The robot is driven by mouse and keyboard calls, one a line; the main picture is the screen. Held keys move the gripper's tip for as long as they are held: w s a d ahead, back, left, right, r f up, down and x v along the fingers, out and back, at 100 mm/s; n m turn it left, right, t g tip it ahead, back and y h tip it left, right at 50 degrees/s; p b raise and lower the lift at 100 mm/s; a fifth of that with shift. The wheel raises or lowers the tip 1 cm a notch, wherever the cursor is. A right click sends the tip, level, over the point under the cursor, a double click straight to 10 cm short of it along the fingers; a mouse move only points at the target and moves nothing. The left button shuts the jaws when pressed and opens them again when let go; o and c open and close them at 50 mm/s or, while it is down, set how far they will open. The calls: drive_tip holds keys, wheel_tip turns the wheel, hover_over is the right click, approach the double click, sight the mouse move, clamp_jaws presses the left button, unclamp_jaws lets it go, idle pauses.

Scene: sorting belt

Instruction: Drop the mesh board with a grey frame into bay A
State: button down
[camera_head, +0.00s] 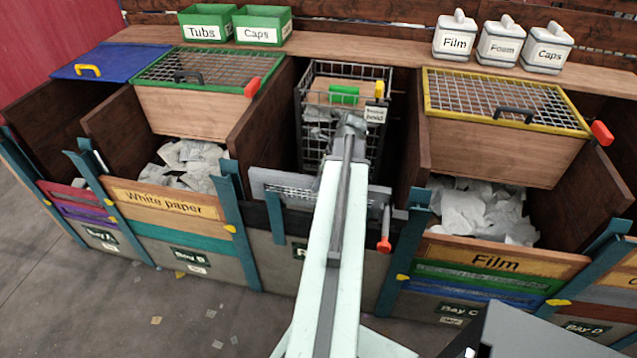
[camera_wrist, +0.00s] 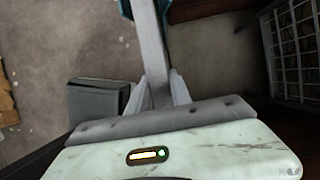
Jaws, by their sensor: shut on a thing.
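The mesh board with a grey frame (camera_head: 278,188) shows as a long, narrow strip across the middle opening in the head view. My arm crosses in front of it and hides its middle. A red-tipped handle (camera_head: 384,243) hangs near its right end. My gripper (camera_head: 351,125) is at the far end of my arm. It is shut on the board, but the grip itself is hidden. Bay A (camera_head: 98,236) is at the far left, with red and purple slats in its front and a blue lid (camera_head: 108,60) above.
Bay B, with white paper, lies between Bay A and the middle. Dark wooden partitions (camera_head: 272,118) and teal posts (camera_head: 238,232) separate the openings. A wire basket (camera_head: 308,100) stands behind the board. Bay C is to the right. The floor (camera_head: 60,300) in front is mostly clear.

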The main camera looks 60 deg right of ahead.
wheel_tip(320, 180, up, 16)
drive_tip(key=p, duration=1.3)
drive_tip(key=shift+f+p, duration=0.15)
drive_tip(key=shift+p, duration=0.2)
